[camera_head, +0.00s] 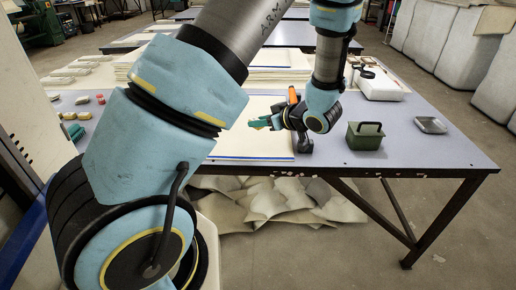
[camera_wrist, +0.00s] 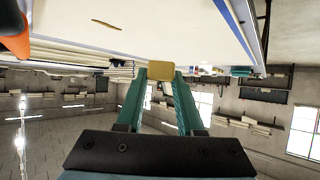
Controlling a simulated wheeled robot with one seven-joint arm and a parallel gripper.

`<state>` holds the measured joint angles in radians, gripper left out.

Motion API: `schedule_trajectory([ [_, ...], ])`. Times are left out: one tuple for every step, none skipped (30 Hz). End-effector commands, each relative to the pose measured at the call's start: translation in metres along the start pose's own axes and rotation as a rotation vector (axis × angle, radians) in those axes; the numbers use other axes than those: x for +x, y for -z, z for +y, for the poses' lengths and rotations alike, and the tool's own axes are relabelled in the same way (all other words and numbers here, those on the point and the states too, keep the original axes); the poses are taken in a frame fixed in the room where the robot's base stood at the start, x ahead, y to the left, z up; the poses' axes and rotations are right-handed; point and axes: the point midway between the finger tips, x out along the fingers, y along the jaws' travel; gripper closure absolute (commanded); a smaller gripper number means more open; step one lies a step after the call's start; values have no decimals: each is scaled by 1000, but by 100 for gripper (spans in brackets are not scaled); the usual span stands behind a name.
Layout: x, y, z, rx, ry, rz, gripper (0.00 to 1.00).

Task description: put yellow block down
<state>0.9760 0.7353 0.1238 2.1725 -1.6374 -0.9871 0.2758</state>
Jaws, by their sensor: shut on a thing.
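My gripper (camera_head: 258,123) is low over the front part of the table, above the pale cloth sheets (camera_head: 250,145). In the wrist view its two teal fingers (camera_wrist: 160,78) are shut on a yellow block (camera_wrist: 160,70), which shows between the fingertips. The wrist view is turned over, with the pale sheet surface (camera_wrist: 150,25) at the top. The block looks close to that surface; I cannot tell whether it touches. In the head view the block is hidden or too small to make out.
Right of my gripper stand a black and orange tool (camera_head: 303,143), a green box with a handle (camera_head: 364,137), a metal tray (camera_head: 430,125) and a white box (camera_head: 382,86). Small coloured pieces (camera_head: 84,116) lie at the left. The table's front right corner is clear.

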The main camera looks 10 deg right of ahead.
Motion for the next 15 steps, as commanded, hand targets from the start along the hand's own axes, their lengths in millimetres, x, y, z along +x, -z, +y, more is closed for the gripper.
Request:
schedule_trajectory([
  [5,-10,-1,6,3,0,100],
  [8,-14,-1,6,2,1,100],
  [11,-20,-1,6,2,1,100],
  [14,-24,-1,5,2,1,100],
  [16,-28,-1,4,2,0,100],
  [18,-32,-1,4,1,0,100],
  [19,-33,-1,3,1,0,100],
  [20,-35,0,2,0,0,100],
  [21,-38,0,2,0,0,100],
  [23,-41,0,3,0,0,100],
  [24,-44,0,3,0,0,100],
  [28,-50,-1,4,0,-1,100],
  [30,-54,-1,5,1,-1,100],
  [32,-58,-1,5,1,-1,100],
  [35,-63,-1,4,1,-1,100],
])
